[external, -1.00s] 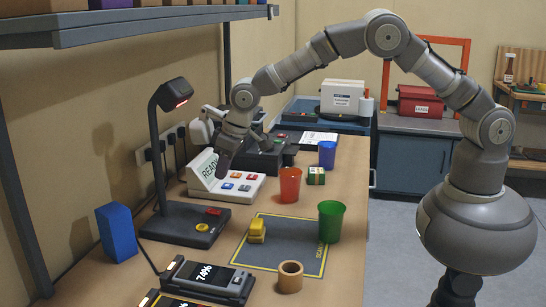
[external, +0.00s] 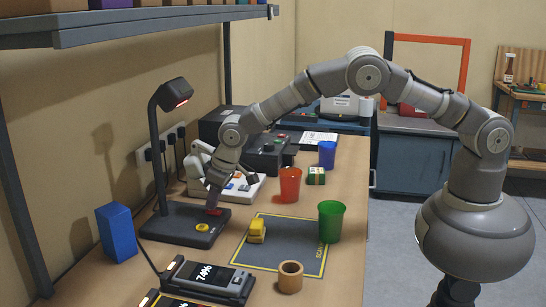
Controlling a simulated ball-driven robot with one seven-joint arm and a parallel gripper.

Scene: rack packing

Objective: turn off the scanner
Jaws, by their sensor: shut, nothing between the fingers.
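The scanner (external: 183,229) is a dark lamp-like device at the left of the bench. It has a flat black base, an upright post and a head (external: 174,94) with a red light glowing under it. A yellow round button (external: 202,227) sits at the front of its base. A red button (external: 214,211) is on the base's right rear part. My gripper (external: 212,206) is shut and empty, pointing down, with its tip at the red button. Whether it touches or presses the button cannot be told; the tip partly hides it.
A white button console (external: 250,190) stands right behind my gripper. A dark mat (external: 285,240) with a yellow block (external: 257,231) lies to the right. Red (external: 290,185), green (external: 331,221) and blue (external: 327,154) cups stand nearby. A blue block (external: 117,232) stands left of the scanner.

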